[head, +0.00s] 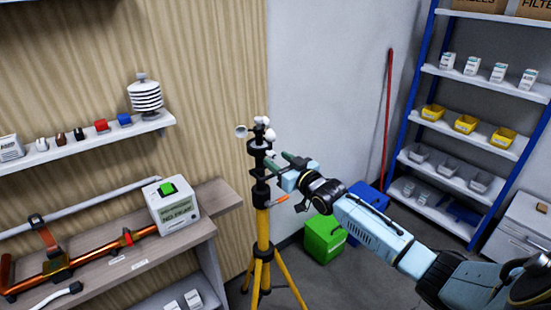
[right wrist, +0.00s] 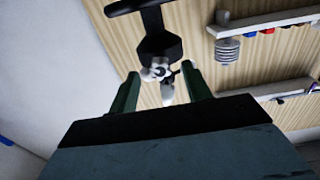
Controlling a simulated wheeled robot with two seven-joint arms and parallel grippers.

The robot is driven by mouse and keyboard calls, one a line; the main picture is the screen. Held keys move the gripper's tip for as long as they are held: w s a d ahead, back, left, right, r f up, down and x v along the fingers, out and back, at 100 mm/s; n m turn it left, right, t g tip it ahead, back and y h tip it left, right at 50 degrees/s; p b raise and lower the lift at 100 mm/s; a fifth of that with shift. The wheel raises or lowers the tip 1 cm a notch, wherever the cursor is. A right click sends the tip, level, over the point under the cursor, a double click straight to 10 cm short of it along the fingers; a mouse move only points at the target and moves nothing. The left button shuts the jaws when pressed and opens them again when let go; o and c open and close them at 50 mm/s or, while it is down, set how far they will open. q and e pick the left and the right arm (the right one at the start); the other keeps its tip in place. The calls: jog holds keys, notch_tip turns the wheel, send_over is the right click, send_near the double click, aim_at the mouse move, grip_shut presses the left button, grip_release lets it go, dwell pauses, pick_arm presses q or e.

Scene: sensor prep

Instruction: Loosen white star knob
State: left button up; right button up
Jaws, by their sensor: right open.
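A yellow tripod (head: 263,232) with a black head (head: 259,146) stands in front of the wood-panelled wall. Small white knobs (head: 270,135) sit near its top; I cannot tell which one is the star knob in the head view. In the right wrist view a white star-shaped knob (right wrist: 157,71) shows beyond the fingers, with a white lever-like piece (right wrist: 168,92) beside it, below a black fitting (right wrist: 158,45). My right gripper (head: 279,161) is open, with its green fingers beside the tripod head. The knob appears between the fingers, and contact is not visible. My left gripper is out of view.
An orange-tipped lever (head: 277,199) sticks out from the tripod below my right gripper. A bench (head: 205,231) with a white device (head: 171,204) is at left. A green bin (head: 323,239) and a blue bin (head: 371,200) stand behind my right arm. Blue-framed shelves (head: 471,128) are at right.

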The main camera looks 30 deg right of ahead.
jog(key=shift+w, duration=1.05)
jog(key=shift+c, duration=0.2)
jog(key=c, duration=0.9)
jog(key=shift+c, duration=0.2)
